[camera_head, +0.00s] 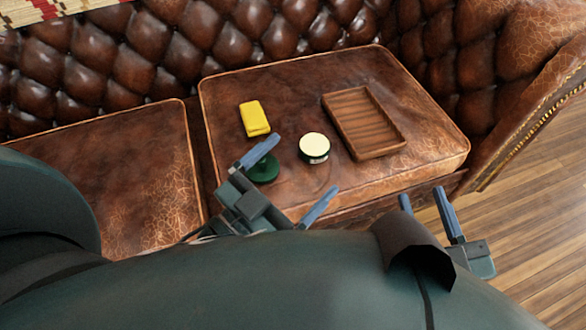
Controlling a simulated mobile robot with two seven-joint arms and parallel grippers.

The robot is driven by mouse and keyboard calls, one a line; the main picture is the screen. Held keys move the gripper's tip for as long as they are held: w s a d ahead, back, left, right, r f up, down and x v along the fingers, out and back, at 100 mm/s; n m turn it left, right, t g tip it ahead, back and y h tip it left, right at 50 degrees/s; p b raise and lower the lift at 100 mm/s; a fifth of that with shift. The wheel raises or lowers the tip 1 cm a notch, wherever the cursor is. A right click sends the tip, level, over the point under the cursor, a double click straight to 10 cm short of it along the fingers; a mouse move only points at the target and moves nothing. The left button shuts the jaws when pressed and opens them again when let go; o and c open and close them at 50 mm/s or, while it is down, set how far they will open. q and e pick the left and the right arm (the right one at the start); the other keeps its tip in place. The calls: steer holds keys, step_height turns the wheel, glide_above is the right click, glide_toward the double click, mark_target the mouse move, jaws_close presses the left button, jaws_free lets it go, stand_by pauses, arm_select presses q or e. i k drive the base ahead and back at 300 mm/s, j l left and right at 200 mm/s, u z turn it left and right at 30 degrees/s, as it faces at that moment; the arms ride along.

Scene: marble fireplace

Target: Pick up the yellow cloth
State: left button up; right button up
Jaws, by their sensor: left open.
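The yellow cloth (254,118) is a small folded bundle lying on the right-hand brown leather seat cushion (225,95). My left gripper (305,167) is open, with its two blue fingers spread wide. It is in front of the cloth and to its right, and the cloth is outside its jaws. The tip of its left finger shows just below the cloth; I cannot tell how high it is above the cushion. My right gripper (422,195) shows at the cushion's front right, its blue fingers apart and nothing visible between them.
An open round tin (314,146) with cream contents stands right of the cloth. A dark green round piece (264,171) lies partly behind my left finger. A wooden tray (340,108) lies further right. The tufted sofa back (230,35) rises behind.

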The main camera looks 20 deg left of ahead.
mark_target(255, 122)
steer(key=k, duration=1)
